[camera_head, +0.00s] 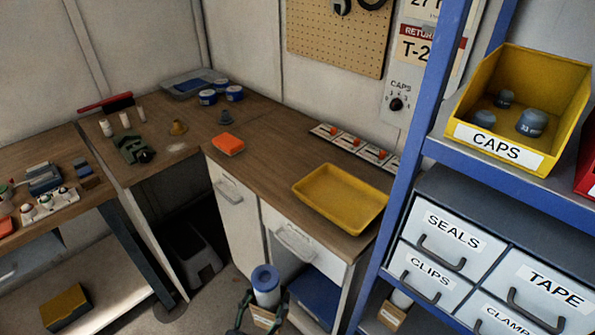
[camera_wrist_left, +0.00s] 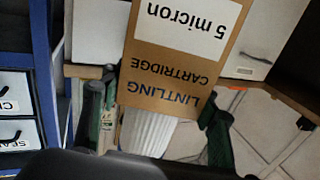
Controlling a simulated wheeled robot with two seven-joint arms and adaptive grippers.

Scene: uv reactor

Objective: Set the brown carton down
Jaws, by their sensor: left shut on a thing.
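The brown carton (camera_head: 262,319) is at the bottom of the head view, with a white cartridge with a blue top (camera_head: 265,280) standing out of it. My left gripper (camera_head: 262,310) has its dark green fingers on both sides of the carton and is shut on it. In the left wrist view the carton (camera_wrist_left: 172,65) shows its label upside down, "5 micron" and "LINTLING CARTRIDGE". The white ribbed cartridge (camera_wrist_left: 148,132) shows between the gripper's fingers (camera_wrist_left: 160,105). The carton's underside is out of view. My right gripper is not in view.
The wooden bench (camera_head: 270,150) holds a yellow tray (camera_head: 340,198), an orange box (camera_head: 228,144) and several small parts. Blue shelving (camera_head: 405,170) with labelled drawers stands close on the right.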

